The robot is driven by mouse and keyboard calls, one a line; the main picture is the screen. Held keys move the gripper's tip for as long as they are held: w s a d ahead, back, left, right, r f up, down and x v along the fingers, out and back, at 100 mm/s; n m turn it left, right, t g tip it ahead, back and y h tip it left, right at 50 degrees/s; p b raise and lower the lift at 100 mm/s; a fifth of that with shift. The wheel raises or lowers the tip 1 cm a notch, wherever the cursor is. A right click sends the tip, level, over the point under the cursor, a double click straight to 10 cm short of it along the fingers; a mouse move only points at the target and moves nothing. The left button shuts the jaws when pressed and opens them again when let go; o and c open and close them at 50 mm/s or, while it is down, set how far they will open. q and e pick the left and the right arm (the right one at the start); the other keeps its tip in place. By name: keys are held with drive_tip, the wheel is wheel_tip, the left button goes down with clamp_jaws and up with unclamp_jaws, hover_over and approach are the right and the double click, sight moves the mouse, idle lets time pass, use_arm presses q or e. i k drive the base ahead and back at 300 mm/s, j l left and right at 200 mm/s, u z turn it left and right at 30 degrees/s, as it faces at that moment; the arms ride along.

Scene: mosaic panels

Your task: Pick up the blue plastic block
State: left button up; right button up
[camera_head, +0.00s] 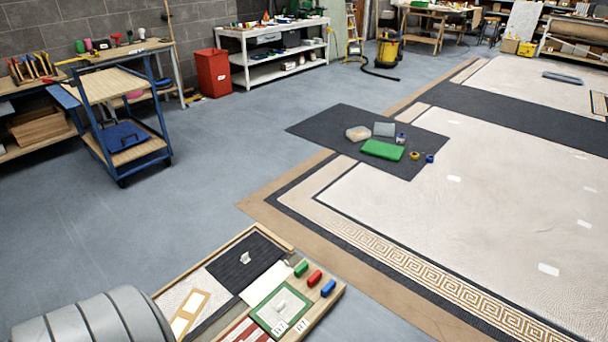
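The blue plastic block (328,288) lies on the light wooden right edge of a low board or table at the bottom centre. It is the rightmost and nearest of three small blocks in a slanting row. A red block (314,278) lies beside it to the upper left, with a small gap. A green block (301,269) lies beyond the red one. Nothing covers the blue block. Neither of my grippers is in view.
The board also bears a green-framed panel (265,322), a dark panel and a pale tan-framed piece (190,313). A blue trolley (125,130) stands at left, a red bin (213,73) behind. A dark mat (330,128) lies beyond. Grey floor between is clear.

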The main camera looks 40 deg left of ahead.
sight(327, 289)
drive_tip(key=i+u, duration=0.4)
drive_tip(key=i+l+u, duration=0.1)
drive_tip(key=u, duration=0.3)
drive_tip(key=i+l+u, duration=0.25)
drive_tip(key=u, duration=0.15)
drive_tip(key=i+l+u, duration=0.5)
drive_tip(key=u, duration=0.35)
drive_tip(key=k+l, duration=0.05)
drive_tip(key=l, duration=0.05)
